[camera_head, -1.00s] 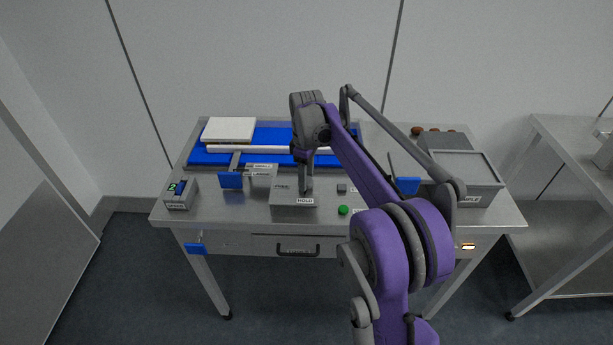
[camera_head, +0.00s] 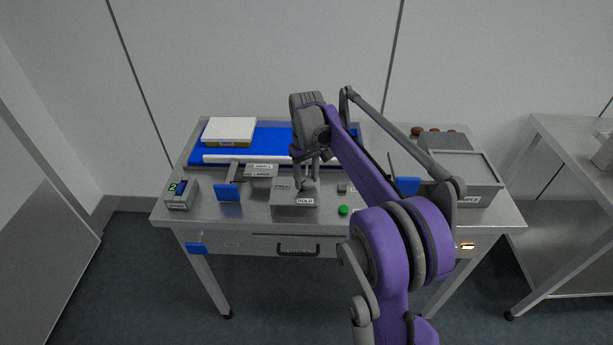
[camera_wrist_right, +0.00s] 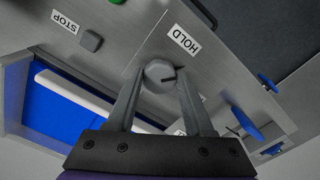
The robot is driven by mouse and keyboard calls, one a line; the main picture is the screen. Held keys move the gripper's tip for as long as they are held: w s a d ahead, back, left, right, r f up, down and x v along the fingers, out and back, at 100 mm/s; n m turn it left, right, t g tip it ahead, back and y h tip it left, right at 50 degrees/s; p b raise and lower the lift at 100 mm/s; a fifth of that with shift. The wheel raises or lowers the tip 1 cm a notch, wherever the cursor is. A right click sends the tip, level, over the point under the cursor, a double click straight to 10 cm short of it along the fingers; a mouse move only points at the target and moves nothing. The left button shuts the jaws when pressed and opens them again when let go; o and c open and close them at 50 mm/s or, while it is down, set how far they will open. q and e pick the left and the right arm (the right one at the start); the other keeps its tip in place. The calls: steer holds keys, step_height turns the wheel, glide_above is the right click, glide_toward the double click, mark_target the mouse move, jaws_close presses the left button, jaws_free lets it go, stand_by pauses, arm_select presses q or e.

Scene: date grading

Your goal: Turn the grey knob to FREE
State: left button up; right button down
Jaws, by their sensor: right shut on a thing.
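The grey knob (camera_wrist_right: 158,76) is round with a dark pointer line and sits on the metal box (camera_head: 294,211) at the front middle of the table. My right gripper (camera_head: 307,184) reaches down to it from above; its two fingers (camera_wrist_right: 158,88) are shut on the knob's sides in the right wrist view. There the pointer line points right, below the HOLD label (camera_wrist_right: 184,39). The HOLD label (camera_head: 305,201) also shows in the head view. Another label (camera_head: 282,186) lies at the box's back left, too small to read surely. My left gripper is not in view.
A green button (camera_head: 343,210) and a grey button (camera_head: 342,188) are right of the box. A lidded grey bin (camera_head: 465,187) stands at right.

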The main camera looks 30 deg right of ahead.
mark_target(305, 181)
steer(key=m, duration=0.5)
steer(key=shift+m, duration=0.3)
steer(key=shift+a+m, duration=0.1)
steer(key=shift+m, duration=2.1)
steer(key=shift+c, duration=1.4)
jaws_free()
step_height(305, 181, up, 11)
steer(key=p, duration=0.1)
steer(key=shift+a+f, duration=0.1)
